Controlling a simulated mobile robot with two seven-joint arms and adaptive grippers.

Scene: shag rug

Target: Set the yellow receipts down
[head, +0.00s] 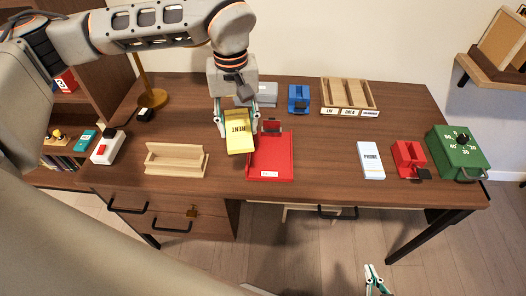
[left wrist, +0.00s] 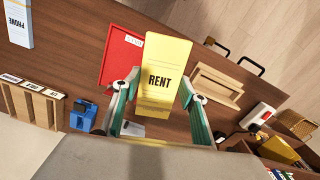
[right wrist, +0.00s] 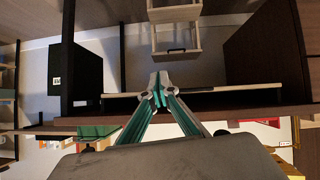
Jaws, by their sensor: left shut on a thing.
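The yellow receipts are a stack marked RENT (head: 239,139), also large in the middle of the left wrist view (left wrist: 165,60). My left gripper (head: 238,124) is shut on the yellow receipts, one finger on each side of them. The receipts overlap the left edge of the red clipboard-like tray (head: 270,171) in the head view; I cannot tell how high they are above the desk. My right gripper (head: 376,278) is low in front of the desk, its fingertips together and empty in the right wrist view (right wrist: 160,88).
A wooden holder (head: 176,161) stands to the left. A white PHONE stack (head: 370,160), red stapler-like item (head: 409,158) and green timer box (head: 457,152) are at right. A blue item (head: 299,98) and wooden sorter (head: 347,96) are behind. Desk (head: 325,150) is clear right of the red tray.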

